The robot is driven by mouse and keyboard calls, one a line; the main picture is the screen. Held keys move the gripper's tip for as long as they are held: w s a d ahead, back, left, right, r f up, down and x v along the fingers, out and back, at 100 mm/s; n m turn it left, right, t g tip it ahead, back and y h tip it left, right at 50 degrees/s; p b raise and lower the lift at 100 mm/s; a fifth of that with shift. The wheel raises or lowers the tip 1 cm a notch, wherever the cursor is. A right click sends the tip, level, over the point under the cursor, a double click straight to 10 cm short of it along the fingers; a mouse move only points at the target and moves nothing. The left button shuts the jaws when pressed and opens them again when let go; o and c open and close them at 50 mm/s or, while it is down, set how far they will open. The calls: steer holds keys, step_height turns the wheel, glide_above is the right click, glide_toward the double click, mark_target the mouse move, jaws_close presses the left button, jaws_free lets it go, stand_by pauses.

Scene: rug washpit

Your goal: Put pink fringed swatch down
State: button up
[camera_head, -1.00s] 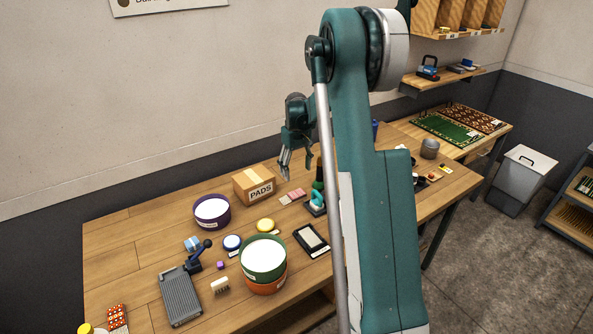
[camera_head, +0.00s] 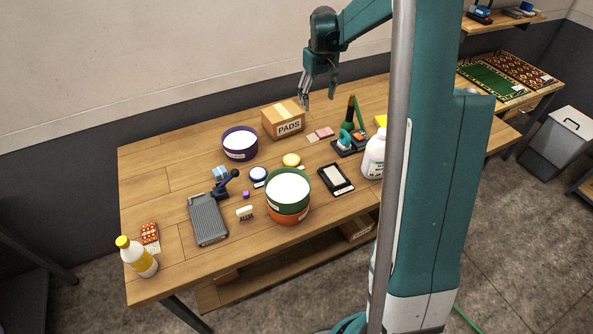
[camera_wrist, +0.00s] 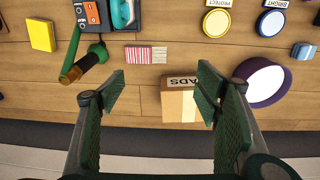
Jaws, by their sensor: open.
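The pink fringed swatch (camera_head: 325,132) lies flat on the wooden table (camera_head: 180,165), just right of the cardboard PADS box (camera_head: 283,121). In the wrist view the swatch (camera_wrist: 146,54) shows red and white stripes, beyond and between my fingertips. My gripper (camera_head: 304,100) is above the back of the table, near the box.
A purple tub (camera_head: 240,144) stands left of the box. A white bottle (camera_head: 373,156) stands to the right. The table's left part has bare room.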

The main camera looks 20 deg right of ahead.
steer(key=s+a+r+t, duration=0.3)
steer(key=s+a+r, duration=1)
steer(key=s+a, duration=0.3)
steer(key=s+a+f+t, duration=0.1)
steer(key=s+a, duration=0.4)
steer(key=s, duration=0.6)
steer(key=s+a+f+t, duration=0.1)
steer(key=s+a+t, duration=0.1)
steer(key=s+a, duration=0.4)
steer(key=shift+s+a+f, duration=0.15)
steer(key=shift+s+f, duration=0.15)
steer(key=shift+s, duration=2.6)
